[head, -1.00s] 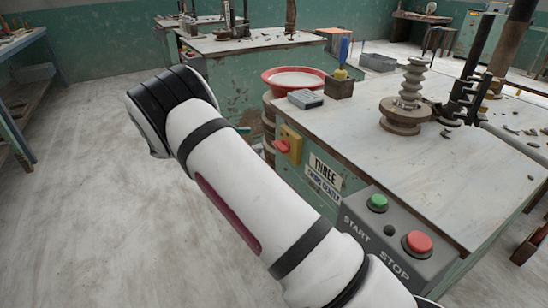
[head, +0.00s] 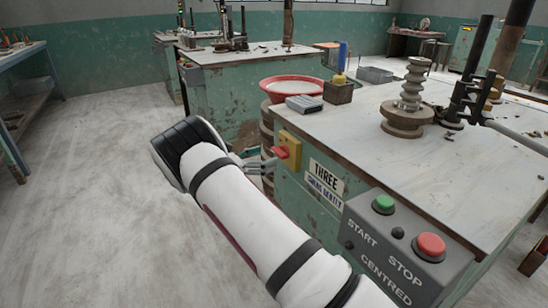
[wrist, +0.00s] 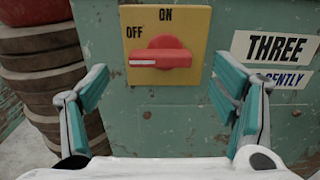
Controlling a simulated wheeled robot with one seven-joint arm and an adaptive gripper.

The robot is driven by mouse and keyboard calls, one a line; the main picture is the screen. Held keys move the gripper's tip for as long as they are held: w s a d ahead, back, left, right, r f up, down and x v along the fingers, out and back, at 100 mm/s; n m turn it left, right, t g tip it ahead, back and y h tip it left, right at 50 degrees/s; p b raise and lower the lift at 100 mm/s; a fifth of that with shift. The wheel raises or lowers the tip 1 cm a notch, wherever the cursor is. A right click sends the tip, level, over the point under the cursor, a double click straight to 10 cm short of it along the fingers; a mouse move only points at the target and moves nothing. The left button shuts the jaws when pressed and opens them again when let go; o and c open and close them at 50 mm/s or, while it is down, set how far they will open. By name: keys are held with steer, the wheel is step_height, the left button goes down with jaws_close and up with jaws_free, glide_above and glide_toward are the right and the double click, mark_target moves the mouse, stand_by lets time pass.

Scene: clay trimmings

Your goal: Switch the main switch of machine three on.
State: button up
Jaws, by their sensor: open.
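The main switch of machine three is a red rotary handle (wrist: 160,53) on a yellow plate (wrist: 195,22). The handle lies level, with its white mark at the left end, on the side of the word OFF; ON is printed at the top. In the head view the red handle (head: 281,152) shows on the cabinet's corner, beside the THREE label (head: 324,179). My gripper (wrist: 161,76) is open and empty, with one teal-padded finger below left of the handle and the other below right. I see no contact with the handle. In the head view my arm hides part of the gripper.
A grey box with a green START button (head: 383,204) and a red STOP button (head: 430,246) sits right of the switch. Stacked brown round forms (wrist: 45,70) stand close left of it. A red basin (head: 292,86) is above them. The floor at left is clear.

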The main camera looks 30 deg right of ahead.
mark_target(276, 154)
steer(key=shift+w+d+b, duration=0.1)
steer(key=shift+d+b, duration=0.25)
steer(key=shift+d, duration=1.75)
steer(key=c, duration=1.2)
